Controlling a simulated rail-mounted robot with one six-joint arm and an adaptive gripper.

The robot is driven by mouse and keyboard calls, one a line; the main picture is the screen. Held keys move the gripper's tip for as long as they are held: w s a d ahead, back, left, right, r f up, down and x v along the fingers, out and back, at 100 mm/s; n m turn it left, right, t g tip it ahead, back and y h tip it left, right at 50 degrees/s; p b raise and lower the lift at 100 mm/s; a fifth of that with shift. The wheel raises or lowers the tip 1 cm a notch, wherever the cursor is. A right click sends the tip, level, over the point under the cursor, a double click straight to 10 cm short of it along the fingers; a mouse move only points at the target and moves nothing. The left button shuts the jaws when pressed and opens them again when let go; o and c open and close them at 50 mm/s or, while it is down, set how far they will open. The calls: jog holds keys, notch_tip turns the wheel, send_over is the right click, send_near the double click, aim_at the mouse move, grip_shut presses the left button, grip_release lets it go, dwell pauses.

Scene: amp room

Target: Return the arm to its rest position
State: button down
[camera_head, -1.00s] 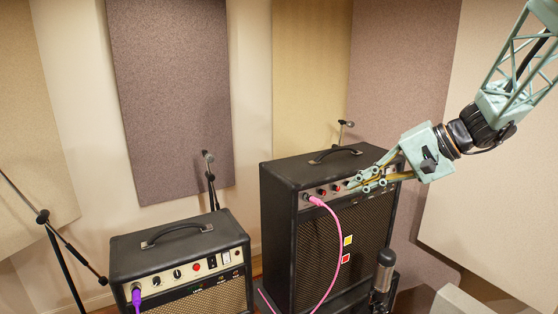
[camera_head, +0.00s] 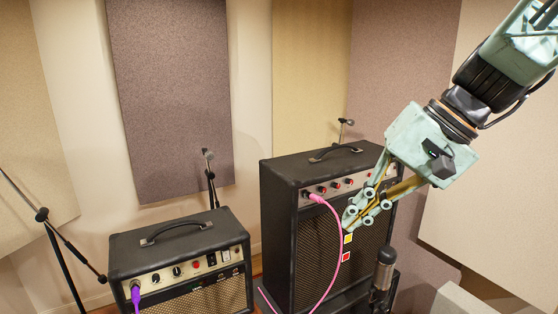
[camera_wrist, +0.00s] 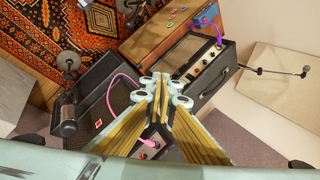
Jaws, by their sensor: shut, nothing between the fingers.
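My gripper (camera_head: 352,222) is pale green with yellowish inner pads. In the head view it points down and left in front of the larger black amp (camera_head: 285,225), with its fingertips shut and nothing between them. In the wrist view my gripper (camera_wrist: 162,85) also shows closed fingertips. I cannot tell the exact gap between the fingers and the amp front. Part of the amp's control panel is hidden behind my gripper. A pink cable (camera_head: 337,237) is plugged into the larger amp's panel and hangs down beside the fingertips.
A smaller amp (camera_head: 185,240) with a purple cable (camera_head: 136,294) stands at the left. A microphone (camera_head: 384,268) stands below my gripper. Another mic stand (camera_head: 55,240) is at far left. The wrist view shows a patterned rug (camera_wrist: 45,40).

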jog(key=s+d+f+n+h+b, duration=0.1)
jog(key=s+d+h, duration=0.2)
jog(key=s, duration=0.9)
jog(key=s+d+f+n+t+h, duration=0.1)
jog(key=s+d+f+h, duration=0.1)
jog(key=s, duration=1)
jog(key=shift+s+d+n+h+b, duration=0.35)
jog(key=shift+s+d+n+h, duration=0.05)
jog(key=shift+d+h, duration=0.15)
